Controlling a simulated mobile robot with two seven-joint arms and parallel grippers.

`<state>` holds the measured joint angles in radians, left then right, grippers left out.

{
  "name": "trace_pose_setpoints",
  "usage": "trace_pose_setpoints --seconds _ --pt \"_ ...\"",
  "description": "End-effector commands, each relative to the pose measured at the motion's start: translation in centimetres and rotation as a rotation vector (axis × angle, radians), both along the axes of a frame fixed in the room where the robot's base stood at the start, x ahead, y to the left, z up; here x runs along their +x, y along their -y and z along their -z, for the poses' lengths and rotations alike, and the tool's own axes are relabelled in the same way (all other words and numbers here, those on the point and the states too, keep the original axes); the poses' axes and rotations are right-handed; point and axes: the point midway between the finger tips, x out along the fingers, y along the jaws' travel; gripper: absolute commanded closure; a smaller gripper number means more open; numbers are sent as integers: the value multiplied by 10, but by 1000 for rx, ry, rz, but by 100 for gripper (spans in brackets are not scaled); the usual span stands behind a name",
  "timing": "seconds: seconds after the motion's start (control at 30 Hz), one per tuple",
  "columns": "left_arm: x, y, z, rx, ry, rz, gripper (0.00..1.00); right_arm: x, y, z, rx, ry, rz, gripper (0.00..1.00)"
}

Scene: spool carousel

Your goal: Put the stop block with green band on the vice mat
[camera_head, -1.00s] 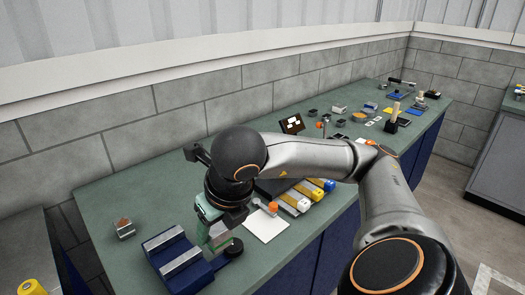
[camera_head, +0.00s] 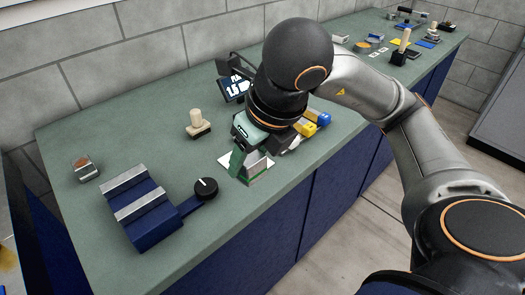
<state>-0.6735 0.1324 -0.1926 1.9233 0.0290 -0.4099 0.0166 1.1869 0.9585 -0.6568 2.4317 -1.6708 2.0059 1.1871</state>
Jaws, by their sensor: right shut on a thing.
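My right gripper (camera_head: 250,160) points down in the middle of the bench and is shut on a small block (camera_head: 258,167), pale metal with green on it; this looks like the stop block with green band. My fingers hide part of it. My left gripper is not in view.
A blue vice (camera_head: 146,229) with metal jaws and a round black knob (camera_head: 205,189) stands left of the gripper. Yellow and blue-ended blocks (camera_head: 312,124) lie close on the right.

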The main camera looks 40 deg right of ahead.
Motion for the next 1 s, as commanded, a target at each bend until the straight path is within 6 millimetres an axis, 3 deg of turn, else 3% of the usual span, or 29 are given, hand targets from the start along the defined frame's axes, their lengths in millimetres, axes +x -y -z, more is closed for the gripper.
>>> trace_pose_setpoints --seconds 0.17,0.3,0.47,0.6,0.73,1.0 --pt "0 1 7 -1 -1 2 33 11 7 9 2 0 -1 100" --pt "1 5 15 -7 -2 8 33 34 26 25 3 -4 1 100" --pt "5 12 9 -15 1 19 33 63 51 37 0 -2 2 100" --pt "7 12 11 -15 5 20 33 82 67 61 -3 -2 -1 100" --pt "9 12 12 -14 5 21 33 95 76 79 -2 0 -2 100" --pt "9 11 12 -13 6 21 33 107 85 96 -1 3 -4 100"
